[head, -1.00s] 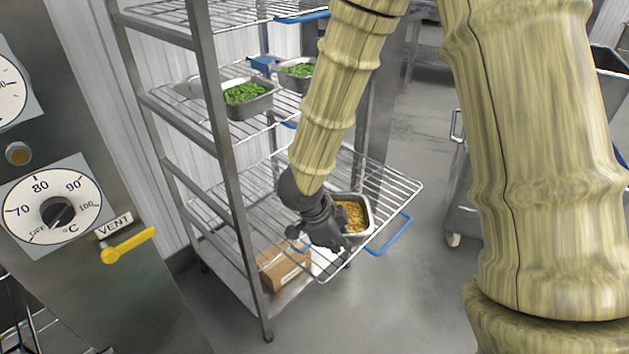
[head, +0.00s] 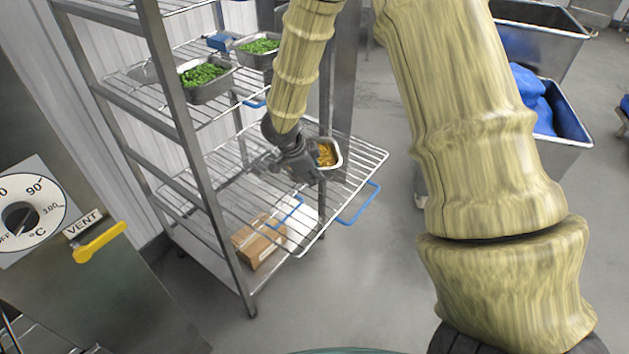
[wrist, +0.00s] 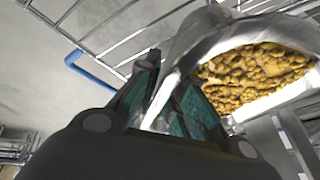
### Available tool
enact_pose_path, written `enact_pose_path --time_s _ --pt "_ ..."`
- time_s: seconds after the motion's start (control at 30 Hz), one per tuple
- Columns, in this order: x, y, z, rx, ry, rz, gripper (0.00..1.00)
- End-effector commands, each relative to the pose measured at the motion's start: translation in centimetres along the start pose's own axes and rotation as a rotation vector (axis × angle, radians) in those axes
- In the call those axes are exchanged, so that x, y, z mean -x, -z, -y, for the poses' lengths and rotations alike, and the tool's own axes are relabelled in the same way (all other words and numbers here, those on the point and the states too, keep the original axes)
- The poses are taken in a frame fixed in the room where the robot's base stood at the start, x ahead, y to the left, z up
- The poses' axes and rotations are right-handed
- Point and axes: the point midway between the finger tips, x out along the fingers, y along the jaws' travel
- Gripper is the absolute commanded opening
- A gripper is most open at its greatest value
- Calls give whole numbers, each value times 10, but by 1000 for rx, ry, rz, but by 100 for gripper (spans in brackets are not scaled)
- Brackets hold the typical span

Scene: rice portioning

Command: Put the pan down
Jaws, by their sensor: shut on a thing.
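A metal pan (head: 337,150) holding yellow-orange food is at the pulled-out wire shelf (head: 352,168) of the rack. My gripper (head: 308,172) is at the pan's near side and hides part of it. In the wrist view, my gripper (wrist: 165,100) is shut on the pan's rim, with the pan (wrist: 205,35) extending to the right. The yellow-orange food (wrist: 255,75) fills much of its inside. I cannot tell whether the pan's bottom touches the wires.
Two pans of green food (head: 205,88) (head: 258,52) stand on the shelf above. A cardboard box (head: 258,240) lies on the bottom shelf. A rack post (head: 180,120) stands left of my arm. Bins with blue contents (head: 565,125) are at right.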

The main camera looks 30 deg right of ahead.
Motion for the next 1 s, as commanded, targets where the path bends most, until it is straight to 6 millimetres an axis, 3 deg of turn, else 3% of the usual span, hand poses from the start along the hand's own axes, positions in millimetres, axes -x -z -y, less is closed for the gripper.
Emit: enact_pose_path --time_s 0.27,0.6,0.83,0.9,1.0 --pt "-6 0 7 1 0 -2 0" --pt "-32 -11 2 1 2 -2 0" --pt "-34 -12 1 0 1 -1 0" --pt "-35 -12 0 1 -1 -1 20" --pt "-35 -12 0 1 -1 -1 21"
